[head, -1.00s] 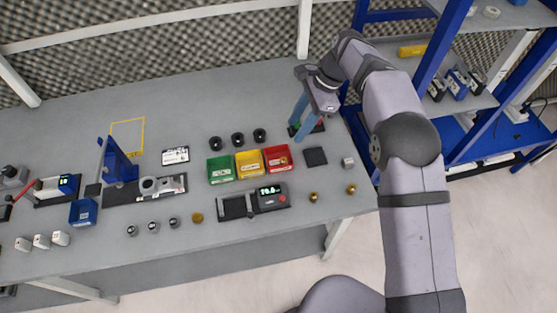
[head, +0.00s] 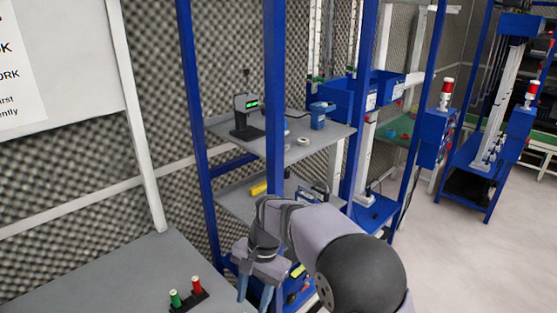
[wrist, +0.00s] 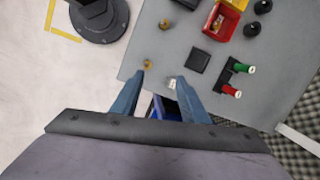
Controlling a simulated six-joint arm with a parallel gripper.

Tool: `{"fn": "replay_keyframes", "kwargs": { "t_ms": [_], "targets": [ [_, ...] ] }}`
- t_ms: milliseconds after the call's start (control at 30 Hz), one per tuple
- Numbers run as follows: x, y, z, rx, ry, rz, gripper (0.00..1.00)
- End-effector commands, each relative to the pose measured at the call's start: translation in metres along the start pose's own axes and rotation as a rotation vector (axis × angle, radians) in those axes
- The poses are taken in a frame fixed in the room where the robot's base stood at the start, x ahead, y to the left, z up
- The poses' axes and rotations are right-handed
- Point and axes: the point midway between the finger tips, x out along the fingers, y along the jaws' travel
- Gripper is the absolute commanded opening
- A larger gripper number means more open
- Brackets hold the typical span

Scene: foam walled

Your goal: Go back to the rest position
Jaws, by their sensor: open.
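My gripper (head: 257,290) is in the lower middle of the head view, beside the right end of the grey workbench (head: 110,270). Its blue fingers point down, and their tips run towards the bottom edge. In the wrist view my gripper (wrist: 159,78) shows its two blue fingers spread apart with nothing held between them. Below them lie the corner of the workbench and a small whitish block (wrist: 172,85).
A black holder with a green cylinder (head: 175,298) and a red cylinder (head: 196,285) stands on the bench. A blue-framed shelf (head: 275,130) rises close behind my gripper. In the wrist view a red bin (wrist: 222,22) and a dark square pad (wrist: 199,60) lie on the bench. Open floor (head: 450,260) is at right.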

Motion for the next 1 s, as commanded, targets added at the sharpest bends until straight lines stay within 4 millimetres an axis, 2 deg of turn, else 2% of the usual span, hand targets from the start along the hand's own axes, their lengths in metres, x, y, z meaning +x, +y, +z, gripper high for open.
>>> {"fn": "replay_keyframes", "kwargs": {
  "t_ms": [33, 200, 400, 500, 600, 700, 800, 1000],
  "targets": [
    [-0.006, 0.024, -0.004, -0.027, 0.02, 0.005, 0.41],
    [-0.013, 0.102, -0.009, -0.157, 0.079, 0.035, 0.41],
    [-0.01, 0.19, 0.007, -0.317, 0.127, 0.085, 0.41],
    [-0.004, 0.224, 0.019, -0.386, 0.141, 0.108, 0.41],
    [0.002, 0.249, 0.031, -0.445, 0.149, 0.127, 0.41],
    [0.007, 0.266, 0.04, -0.485, 0.151, 0.14, 0.41],
    [0.01, 0.275, 0.045, -0.509, 0.153, 0.148, 0.41],
    [0.011, 0.278, 0.047, -0.519, 0.153, 0.151, 0.41]
  ]
}}
